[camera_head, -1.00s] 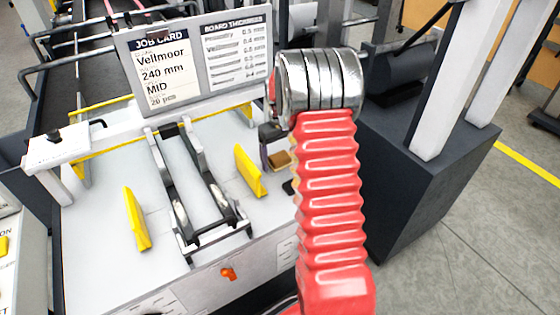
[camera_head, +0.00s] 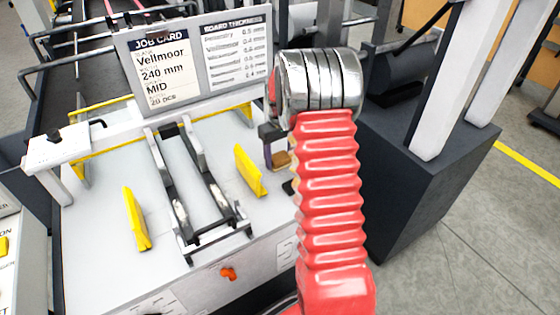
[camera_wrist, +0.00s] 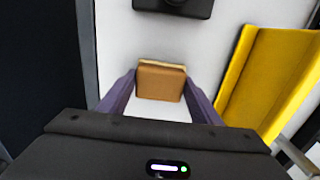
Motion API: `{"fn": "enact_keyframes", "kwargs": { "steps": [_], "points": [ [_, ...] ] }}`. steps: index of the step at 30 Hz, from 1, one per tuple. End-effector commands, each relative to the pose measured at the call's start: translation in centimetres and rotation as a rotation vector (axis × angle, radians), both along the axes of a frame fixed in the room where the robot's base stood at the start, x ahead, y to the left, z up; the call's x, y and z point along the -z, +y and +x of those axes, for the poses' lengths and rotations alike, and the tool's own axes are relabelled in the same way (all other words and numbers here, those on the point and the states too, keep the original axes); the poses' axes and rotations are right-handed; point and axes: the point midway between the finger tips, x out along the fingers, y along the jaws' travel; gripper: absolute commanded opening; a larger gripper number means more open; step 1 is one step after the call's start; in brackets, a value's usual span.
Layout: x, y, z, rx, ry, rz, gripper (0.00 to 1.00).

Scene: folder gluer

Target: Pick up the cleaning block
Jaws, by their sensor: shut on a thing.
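The cleaning block (camera_head: 281,160) is a small tan-brown block with a paler far edge, at the right side of the white machine table. In the wrist view the block (camera_wrist: 161,83) sits between the two purple fingers of my gripper (camera_wrist: 160,88). My gripper is shut on it, with one finger at each side. In the head view my gripper (camera_head: 274,153) is partly hidden behind my red arm sleeve and metal wrist. I cannot tell whether the block touches the table.
A yellow angled plate (camera_head: 250,171) stands just left of the block; it also shows in the wrist view (camera_wrist: 268,80). A second yellow plate (camera_head: 136,218) is farther left, past a dark rail frame (camera_head: 205,195). A job card board (camera_head: 200,58) stands behind. A small black item (camera_wrist: 175,6) lies near the block.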

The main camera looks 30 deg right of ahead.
Motion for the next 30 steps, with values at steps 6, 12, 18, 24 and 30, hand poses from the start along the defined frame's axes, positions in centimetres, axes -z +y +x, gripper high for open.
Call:
{"fn": "enact_keyframes", "kwargs": {
  "steps": [6, 12, 18, 24, 30],
  "points": [
    [-0.1, 0.0, 0.0, 0.0, -0.001, 0.0, 0.35],
    [-1.3, 0.0, 0.1, 0.0, -0.003, -0.001, 0.35],
    [-4.4, 0.0, 0.1, 0.0, -0.003, -0.001, 0.35],
    [-7.9, 0.0, 0.1, 0.0, -0.003, -0.001, 0.35],
    [-9.8, 0.0, 0.0, 0.0, -0.001, 0.0, 0.35]
  ]
}}
